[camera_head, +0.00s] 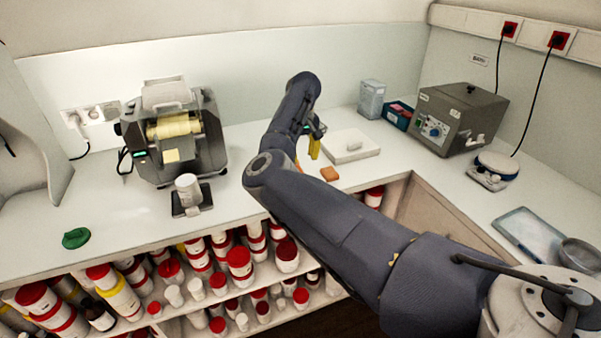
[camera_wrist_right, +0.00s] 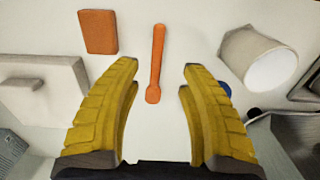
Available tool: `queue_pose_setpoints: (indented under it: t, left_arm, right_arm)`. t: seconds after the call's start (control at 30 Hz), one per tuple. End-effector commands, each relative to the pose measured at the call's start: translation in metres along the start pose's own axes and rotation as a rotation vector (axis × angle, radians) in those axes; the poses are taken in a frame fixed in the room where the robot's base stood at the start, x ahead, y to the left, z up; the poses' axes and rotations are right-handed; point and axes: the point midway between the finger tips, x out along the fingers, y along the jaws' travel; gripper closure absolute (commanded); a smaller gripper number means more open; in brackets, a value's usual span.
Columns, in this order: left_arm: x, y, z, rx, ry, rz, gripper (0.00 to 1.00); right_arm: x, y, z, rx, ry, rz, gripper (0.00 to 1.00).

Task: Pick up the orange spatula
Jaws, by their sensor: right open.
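The orange spatula (camera_wrist_right: 157,60) lies on the white counter in the right wrist view, its spoon-like end toward my gripper. My right gripper (camera_wrist_right: 158,75) is open, with its yellow fingers on either side of the spatula's near end and nothing held between them. In the head view the right gripper (camera_head: 314,148) is partly hidden behind my arm, above the counter. The spatula is mostly hidden by my arm there. My left gripper is not in view.
An orange block (camera_wrist_right: 98,31) lies beside the spatula, and a white slab (camera_head: 350,146) is close by. A white cup (camera_wrist_right: 258,58) lies to the right in the wrist view. Red-lidded jars (camera_head: 239,262) fill the shelves below.

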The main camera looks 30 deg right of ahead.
Motion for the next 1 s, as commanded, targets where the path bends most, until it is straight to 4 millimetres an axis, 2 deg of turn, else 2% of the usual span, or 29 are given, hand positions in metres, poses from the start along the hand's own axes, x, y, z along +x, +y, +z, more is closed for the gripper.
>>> queue_pose_setpoints:
  t: [0.03, 0.2, 0.47, 0.8, 1.0]
  left_arm:
    - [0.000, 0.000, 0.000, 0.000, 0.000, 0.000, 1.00]
    - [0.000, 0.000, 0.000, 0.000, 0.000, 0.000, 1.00]
    - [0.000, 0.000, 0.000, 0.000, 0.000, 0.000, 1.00]
    - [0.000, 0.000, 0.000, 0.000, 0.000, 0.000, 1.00]
    - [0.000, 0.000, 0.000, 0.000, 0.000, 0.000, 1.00]
  right_arm:
    - [0.008, 0.000, 0.001, 0.001, -0.002, 0.001, 0.57]
    - [0.025, 0.001, 0.000, 0.001, 0.000, 0.001, 0.57]
    - [0.036, 0.001, 0.000, 0.000, -0.001, 0.000, 0.57]
    - [0.075, 0.005, -0.001, 0.000, -0.001, 0.001, 0.57]
    - [0.084, 0.005, -0.001, 0.000, 0.000, 0.002, 0.57]
